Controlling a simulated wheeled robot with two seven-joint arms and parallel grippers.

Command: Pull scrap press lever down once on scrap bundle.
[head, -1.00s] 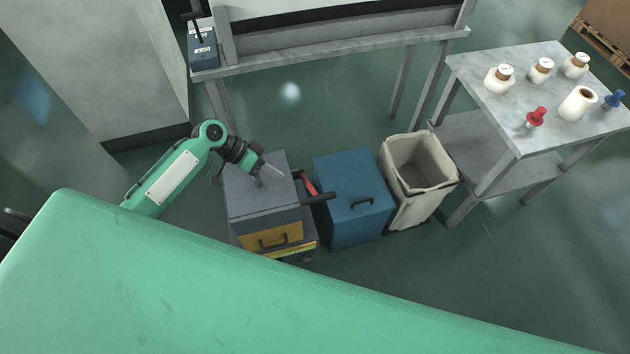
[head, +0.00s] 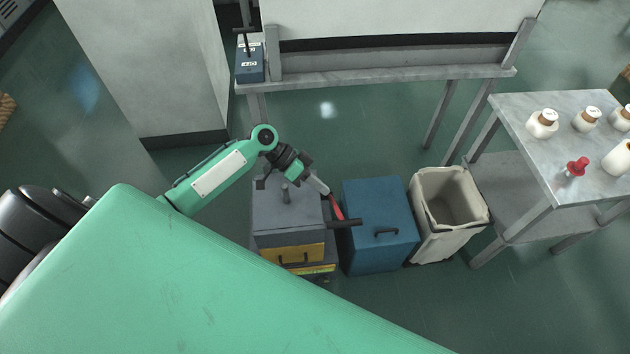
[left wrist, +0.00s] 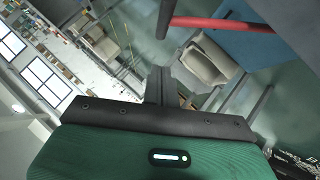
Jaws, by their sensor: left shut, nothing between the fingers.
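The scrap press (head: 275,212) is a grey box with a yellow drawer front (head: 290,256), low on the floor in the middle of the head view. Its red lever (head: 336,208) rises on the right side and ends in a black bar handle (head: 345,222). My left gripper (head: 325,190) is shut and empty, over the press's right edge close to the lever; contact cannot be told. In the left wrist view the shut fingers (left wrist: 158,85) are below the red lever (left wrist: 220,23) and its dark handle (left wrist: 166,15). No scrap bundle shows. My right gripper is not in view.
A blue box (head: 378,245) with a black handle stands right of the press. A beige bin (head: 430,235) is beside it. A grey table (head: 545,105) with bottles stands at right, and a long bench (head: 390,78) at the back. My green body covers the lower left.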

